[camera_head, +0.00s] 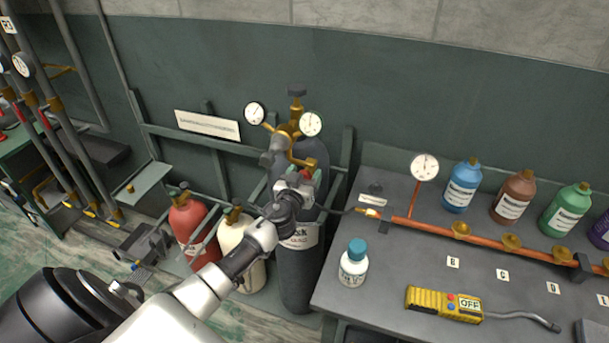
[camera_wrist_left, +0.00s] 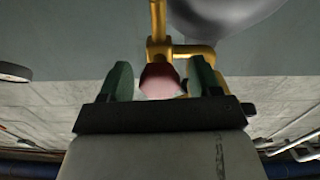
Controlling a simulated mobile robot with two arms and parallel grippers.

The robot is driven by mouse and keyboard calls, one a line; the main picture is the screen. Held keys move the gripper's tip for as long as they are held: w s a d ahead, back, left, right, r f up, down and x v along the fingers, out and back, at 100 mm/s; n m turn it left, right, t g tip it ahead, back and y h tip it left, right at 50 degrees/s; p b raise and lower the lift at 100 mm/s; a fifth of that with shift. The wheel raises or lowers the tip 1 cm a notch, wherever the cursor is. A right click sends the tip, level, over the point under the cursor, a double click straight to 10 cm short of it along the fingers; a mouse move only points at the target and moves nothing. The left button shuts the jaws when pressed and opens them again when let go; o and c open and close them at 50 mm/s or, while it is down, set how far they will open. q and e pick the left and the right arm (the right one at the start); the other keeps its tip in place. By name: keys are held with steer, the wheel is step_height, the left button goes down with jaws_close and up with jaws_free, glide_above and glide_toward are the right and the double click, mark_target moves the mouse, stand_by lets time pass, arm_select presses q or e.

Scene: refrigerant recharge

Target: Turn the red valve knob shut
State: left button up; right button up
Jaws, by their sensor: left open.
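The red valve knob (camera_wrist_left: 160,81) is in the left wrist view, at the end of brass piping. It appears between the two green fingers of my left gripper (camera_wrist_left: 159,77), with visible gaps to both sides. The gripper is open. In the head view my left gripper (camera_head: 299,177) is at the regulator in front of the tall dark cylinder (camera_head: 297,270); only a bit of red shows there and the knob is mostly hidden. Two round gauges (camera_head: 311,123) sit above on the brass regulator. My right gripper is not in view.
A red cylinder (camera_head: 193,226) and a cream cylinder (camera_head: 240,247) stand left of the dark one, under my arm. On the right a workbench (camera_head: 390,310) holds a copper pipe (camera_head: 480,238), several bottles and a yellow meter (camera_head: 443,304). A metal rail rack stands behind.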

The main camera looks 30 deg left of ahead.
arm_select(q)
steer(key=c, duration=0.9)
